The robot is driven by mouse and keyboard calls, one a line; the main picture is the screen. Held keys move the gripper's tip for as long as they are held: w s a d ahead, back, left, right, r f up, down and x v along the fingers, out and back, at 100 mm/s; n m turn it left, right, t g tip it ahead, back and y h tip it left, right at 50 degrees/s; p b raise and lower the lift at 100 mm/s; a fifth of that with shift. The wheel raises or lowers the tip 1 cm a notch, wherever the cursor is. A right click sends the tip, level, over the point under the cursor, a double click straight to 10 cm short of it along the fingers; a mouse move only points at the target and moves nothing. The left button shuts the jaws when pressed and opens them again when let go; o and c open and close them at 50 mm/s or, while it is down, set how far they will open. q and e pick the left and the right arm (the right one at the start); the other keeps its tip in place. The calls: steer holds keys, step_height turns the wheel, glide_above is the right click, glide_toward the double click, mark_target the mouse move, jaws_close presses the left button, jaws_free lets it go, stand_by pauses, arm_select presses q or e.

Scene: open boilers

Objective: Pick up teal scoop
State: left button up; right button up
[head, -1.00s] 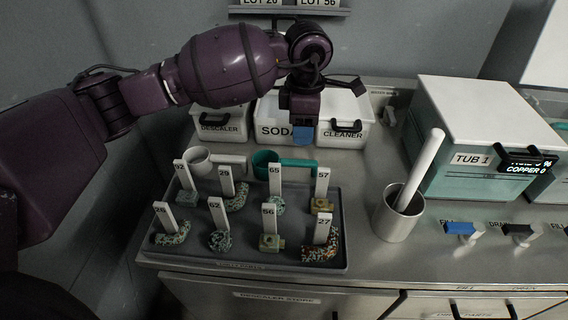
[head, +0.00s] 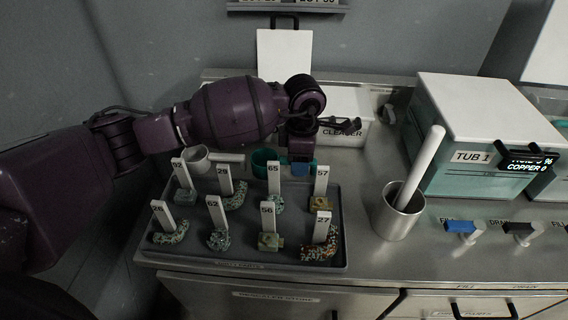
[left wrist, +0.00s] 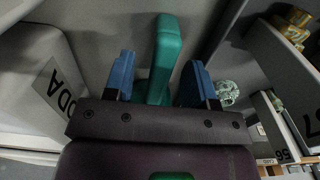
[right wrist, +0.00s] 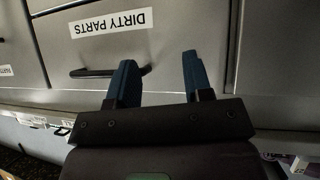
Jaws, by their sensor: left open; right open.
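The teal scoop (head: 263,159) lies behind the grey tray, its cup to the left. Its handle runs right and is partly hidden by my left gripper (head: 301,170). In the left wrist view the teal handle (left wrist: 162,58) stands between the two blue fingers of my left gripper (left wrist: 158,75). The fingers are apart, with a visible gap on each side of the handle. My right gripper (right wrist: 157,75) is open and empty, facing the drawer fronts, and is out of the head view.
The grey tray (head: 160,250) holds several tagged parts close in front. A pale scoop (head: 200,158) lies left of the teal one. Behind are the CLEANER box (head: 350,105) and an upright white panel (head: 284,55). A metal cup (head: 399,225) with a white rod stands right.

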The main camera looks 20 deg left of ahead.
arm_select(q)
steer(key=shift+f, duration=0.1)
steer(key=shift+c, duration=0.3)
jaws_close()
step_height(320, 180, up, 20)
steer(key=shift+p, duration=0.45)
